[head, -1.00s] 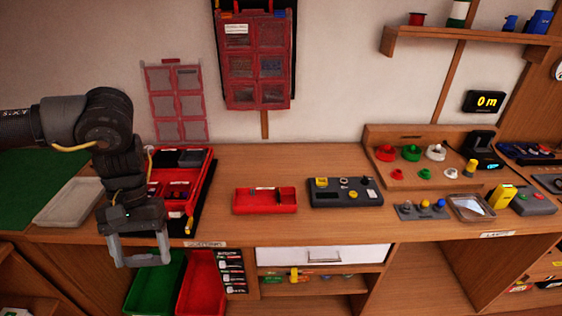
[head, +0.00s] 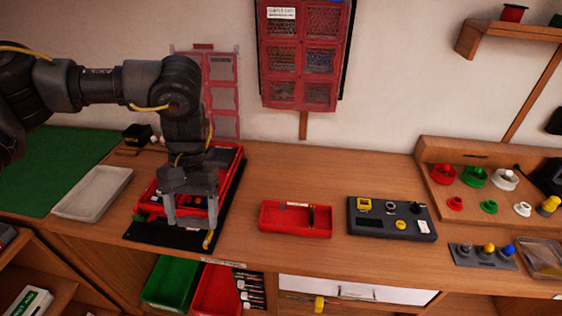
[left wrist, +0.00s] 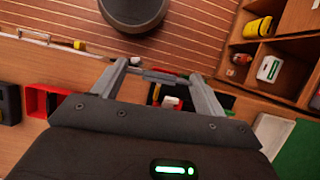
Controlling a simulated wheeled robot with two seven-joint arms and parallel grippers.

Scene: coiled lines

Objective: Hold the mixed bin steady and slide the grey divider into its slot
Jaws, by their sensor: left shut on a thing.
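My left gripper (head: 191,215) is over the front of a red compartmented bin (head: 232,160) on a black mat, partly hiding it. In the left wrist view the gripper (left wrist: 160,72) is shut on a thin grey bar, which looks like the grey divider (left wrist: 165,77), spanning its fingertips. I cannot tell whether the divider touches the bin. A smaller red bin (head: 294,231) with a white label and dark pieces inside stands to the right; it also shows in the left wrist view (left wrist: 38,102). Labels are too small to tell which bin is mixed. My right gripper is not in view.
A pale tray (head: 93,192) and a green mat (head: 45,165) lie to the left. A dark control box (head: 392,230) stands right of the small bin. Red drawer panels (head: 303,50) are on the wall. Clear wood separates the two bins.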

